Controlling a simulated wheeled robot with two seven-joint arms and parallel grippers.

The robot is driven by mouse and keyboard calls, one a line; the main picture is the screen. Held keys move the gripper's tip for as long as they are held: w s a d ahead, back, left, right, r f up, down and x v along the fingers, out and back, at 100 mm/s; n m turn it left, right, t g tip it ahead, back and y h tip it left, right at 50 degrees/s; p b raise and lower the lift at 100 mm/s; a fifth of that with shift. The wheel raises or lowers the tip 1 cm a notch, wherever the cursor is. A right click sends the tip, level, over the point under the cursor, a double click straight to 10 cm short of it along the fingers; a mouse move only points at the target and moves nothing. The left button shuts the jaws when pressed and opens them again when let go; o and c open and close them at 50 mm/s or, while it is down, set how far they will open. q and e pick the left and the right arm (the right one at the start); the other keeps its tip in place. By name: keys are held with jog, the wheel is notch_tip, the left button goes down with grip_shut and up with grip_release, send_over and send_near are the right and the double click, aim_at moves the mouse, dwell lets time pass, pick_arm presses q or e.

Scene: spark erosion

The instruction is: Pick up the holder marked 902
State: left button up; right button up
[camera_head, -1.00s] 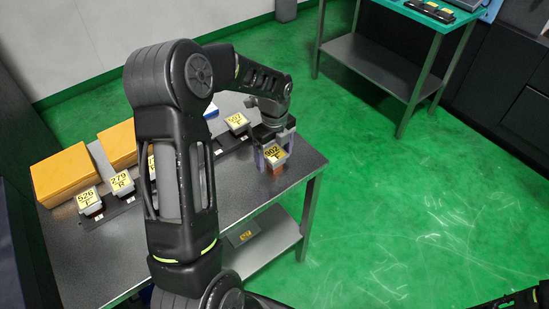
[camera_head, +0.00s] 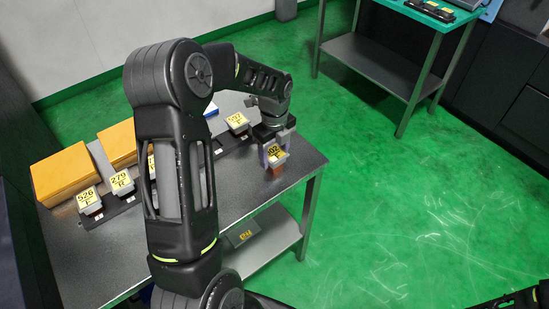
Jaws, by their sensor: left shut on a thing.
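The holder marked 902 (camera_head: 276,155) is a small block with a yellow label on top and a reddish-brown lower part, near the right end of the dark table (camera_head: 252,185). My left gripper (camera_head: 272,153) reaches down over it and is shut on it, with a finger on each side. The label is slightly tilted. I cannot tell whether its underside touches the table. My right gripper is not in view; only a dark part of that arm shows at the lower right.
Other labelled holders, 526 (camera_head: 88,200), 279 (camera_head: 121,183) and 507 (camera_head: 237,122), stand in a dark rack along the table. Two orange-yellow boxes (camera_head: 65,174) lie behind. My left arm hides the rack's middle. A green-topped table (camera_head: 420,12) stands at upper right.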

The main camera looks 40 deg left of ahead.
aim_at(274, 153)
pick_arm(q)
grip_shut()
jog(key=shift+r, duration=0.1)
dwell(0.3)
notch_tip(274, 153, up, 10)
jog(key=shift+f+b, duration=0.1)
jog(key=shift+b, duration=0.5)
dwell(0.4)
